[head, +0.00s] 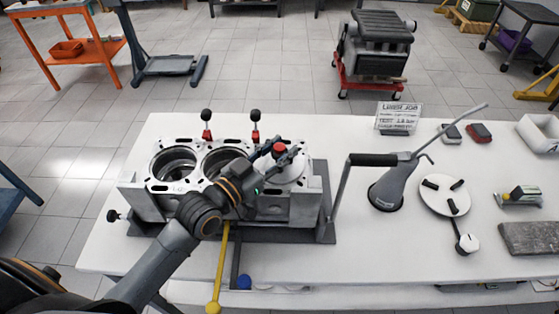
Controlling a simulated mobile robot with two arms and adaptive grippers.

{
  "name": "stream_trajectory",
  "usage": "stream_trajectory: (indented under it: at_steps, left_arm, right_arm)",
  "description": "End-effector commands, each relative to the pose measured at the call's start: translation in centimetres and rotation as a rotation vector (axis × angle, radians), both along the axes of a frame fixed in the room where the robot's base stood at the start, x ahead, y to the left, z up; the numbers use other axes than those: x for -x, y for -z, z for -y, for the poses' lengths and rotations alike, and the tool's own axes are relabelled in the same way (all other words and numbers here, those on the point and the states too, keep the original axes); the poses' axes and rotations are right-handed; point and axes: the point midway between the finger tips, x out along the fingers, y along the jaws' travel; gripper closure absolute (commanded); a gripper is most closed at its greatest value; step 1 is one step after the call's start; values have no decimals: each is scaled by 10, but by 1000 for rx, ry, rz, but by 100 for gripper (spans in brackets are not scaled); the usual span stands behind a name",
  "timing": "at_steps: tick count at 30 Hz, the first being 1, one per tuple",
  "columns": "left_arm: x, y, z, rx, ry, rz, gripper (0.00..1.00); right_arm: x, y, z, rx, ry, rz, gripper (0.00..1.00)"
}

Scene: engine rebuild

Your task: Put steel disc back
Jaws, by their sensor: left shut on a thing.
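The engine block (150,202) stands on the white table with two open round bores showing, at its left and middle. A pale steel disc (290,173) with a red knob (279,148) is at the right end of the block, where a third bore would be. My left gripper (284,150) reaches over the block from the left and is shut on the steel disc by its knob. The fingers and wrist hide part of the disc, so I cannot tell whether it rests on the block or is just above it. My right gripper is out of view.
Two black-knobbed red clamps (207,133) stand behind the bores. A crank handle (340,195) rises at the block's right. Further right are a grey tool on a black round base (386,196), a white round plate (444,208) and a sign (397,117).

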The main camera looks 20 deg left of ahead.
Motion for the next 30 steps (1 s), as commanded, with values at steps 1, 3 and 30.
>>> stream_trajectory:
  at_steps: [1, 3, 30]
  left_arm:
    - [0, -1, 0, 0, 0, 3, 100]
    - [0, -1, 0, 0, 0, 3, 100]
    - [81, -115, 23, 1, 0, -7, 100]
  right_arm:
    - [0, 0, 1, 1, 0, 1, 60]
    - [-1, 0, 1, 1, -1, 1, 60]
    - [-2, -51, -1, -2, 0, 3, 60]
